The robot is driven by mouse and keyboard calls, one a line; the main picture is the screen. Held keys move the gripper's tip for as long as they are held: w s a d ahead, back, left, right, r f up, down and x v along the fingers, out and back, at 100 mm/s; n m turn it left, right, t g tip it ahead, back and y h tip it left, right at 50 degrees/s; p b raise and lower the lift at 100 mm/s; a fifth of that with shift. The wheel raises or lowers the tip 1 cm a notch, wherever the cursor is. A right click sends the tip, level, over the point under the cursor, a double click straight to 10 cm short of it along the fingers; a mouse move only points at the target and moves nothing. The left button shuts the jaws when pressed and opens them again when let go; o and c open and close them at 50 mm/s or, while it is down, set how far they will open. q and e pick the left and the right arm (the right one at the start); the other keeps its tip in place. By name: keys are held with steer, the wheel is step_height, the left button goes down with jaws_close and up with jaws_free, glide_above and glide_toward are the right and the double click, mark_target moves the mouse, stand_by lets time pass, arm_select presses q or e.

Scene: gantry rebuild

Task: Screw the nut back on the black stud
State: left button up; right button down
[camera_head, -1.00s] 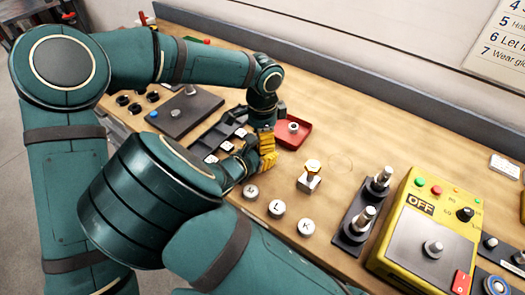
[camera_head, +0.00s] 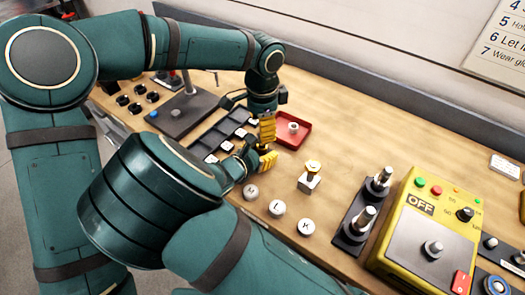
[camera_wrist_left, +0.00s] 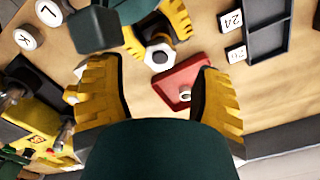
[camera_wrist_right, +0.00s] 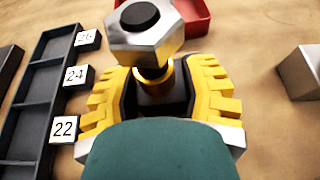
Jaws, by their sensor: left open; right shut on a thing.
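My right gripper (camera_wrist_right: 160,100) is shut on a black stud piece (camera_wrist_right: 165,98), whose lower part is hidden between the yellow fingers. A silver hex nut (camera_wrist_right: 172,40) sits at its top, with a round black end showing at the nut's middle and a gold collar (camera_wrist_right: 155,78) under it. In the left wrist view the nut (camera_wrist_left: 158,57) shows by the right gripper's yellow fingers. My left gripper (camera_wrist_left: 160,100) is open, its fingers apart and nothing between them. In the head view it (camera_head: 267,128) is just above and behind my right gripper (camera_head: 265,160).
A red tray (camera_head: 296,139) with a small pale round part stands close behind the grippers. A dark compartment rack (camera_head: 222,136) with numbered tags is to the left. A pale block with a gold-topped piece (camera_head: 310,182), lettered round caps (camera_head: 277,208) and a yellow control box (camera_head: 400,240) are to the right.

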arm_select(q)
steer(key=n, duration=0.2)
steer(key=r+n, duration=0.1)
steer(key=n, duration=0.4)
steer(key=shift+r+n, duration=0.3)
steer(key=shift+r, duration=0.05)
steer(key=n, duration=0.3)
steer(key=shift+r+n, duration=0.4)
steer(key=n, duration=0.2)
steer(key=r+n, duration=0.1)
steer(key=n, duration=0.2)
steer(key=shift+f, duration=3.95)
jaws_close()
